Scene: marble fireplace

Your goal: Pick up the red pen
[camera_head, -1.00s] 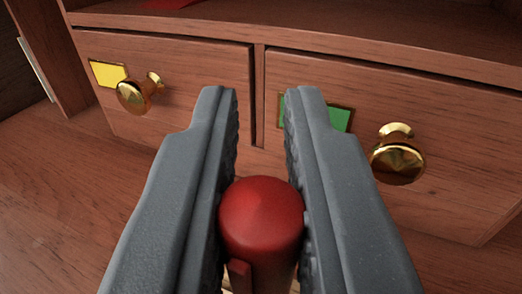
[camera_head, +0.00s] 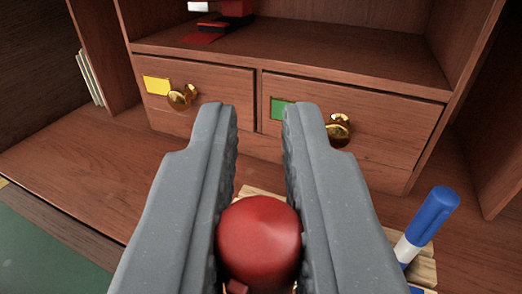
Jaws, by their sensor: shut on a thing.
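My gripper (camera_head: 260,125) is in the lower middle of the view, its two grey fingers pointing at the drawers. The red pen (camera_head: 259,240) is between the fingers, with its rounded red end toward the camera. The fingers are shut on it, touching both sides. The rest of the pen below that end is hidden by the fingers and the frame edge.
A blue and white pen (camera_head: 432,215) stands tilted at a wooden block (camera_head: 422,266) on the right. Behind are a yellow-labelled drawer (camera_head: 212,98) and a green-labelled drawer (camera_head: 370,125) with brass knobs. A red and black object (camera_head: 222,22) sits on the shelf above. A green surface (camera_head: 40,255) lies at lower left.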

